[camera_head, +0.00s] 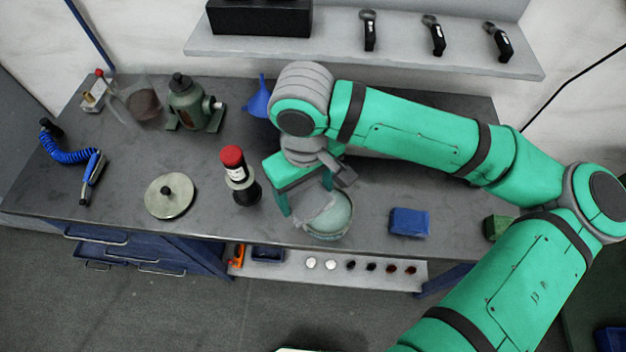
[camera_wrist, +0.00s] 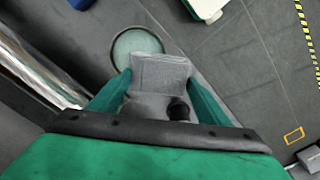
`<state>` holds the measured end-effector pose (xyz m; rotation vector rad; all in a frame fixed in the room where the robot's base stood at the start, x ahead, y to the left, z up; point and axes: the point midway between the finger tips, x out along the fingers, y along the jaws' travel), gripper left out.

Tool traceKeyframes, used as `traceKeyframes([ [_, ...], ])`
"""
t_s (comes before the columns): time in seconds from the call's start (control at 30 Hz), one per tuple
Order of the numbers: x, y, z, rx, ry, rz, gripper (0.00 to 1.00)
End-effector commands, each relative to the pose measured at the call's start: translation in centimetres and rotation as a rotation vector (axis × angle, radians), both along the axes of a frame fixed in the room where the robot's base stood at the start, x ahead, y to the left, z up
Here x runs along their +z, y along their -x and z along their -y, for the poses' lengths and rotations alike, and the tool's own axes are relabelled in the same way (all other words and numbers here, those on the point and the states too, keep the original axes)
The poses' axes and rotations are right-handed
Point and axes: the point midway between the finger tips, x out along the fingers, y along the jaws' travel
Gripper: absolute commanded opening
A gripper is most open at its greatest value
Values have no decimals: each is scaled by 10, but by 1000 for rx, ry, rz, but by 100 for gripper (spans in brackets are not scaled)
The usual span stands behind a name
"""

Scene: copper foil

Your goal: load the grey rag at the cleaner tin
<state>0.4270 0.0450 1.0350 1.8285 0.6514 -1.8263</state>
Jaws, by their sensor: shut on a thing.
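My gripper (camera_head: 307,201) is shut on the grey rag (camera_head: 316,209), which spans between its green fingers. In the wrist view the rag (camera_wrist: 160,72) hangs from the fingertips, with the cleaner tin (camera_wrist: 133,42) just beyond its edge. In the head view the round tin (camera_head: 343,219) stands near the table's front edge, open, with a pale green surface inside. The rag overlaps the tin's left part in the head view. I cannot tell whether the rag touches the contents.
A blue funnel (camera_head: 259,98) and a green-grey machine (camera_head: 190,104) stand behind.

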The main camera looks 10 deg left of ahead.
Motion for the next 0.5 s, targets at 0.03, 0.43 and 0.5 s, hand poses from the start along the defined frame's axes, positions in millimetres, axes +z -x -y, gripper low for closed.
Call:
traceKeyframes([
  [0.03, -3, -8, 10, 11, -1, -2, 53],
  [0.43, -21, -34, 43, 104, 2, -1, 53],
  [0.5, -27, -33, 42, 103, 2, -1, 53],
])
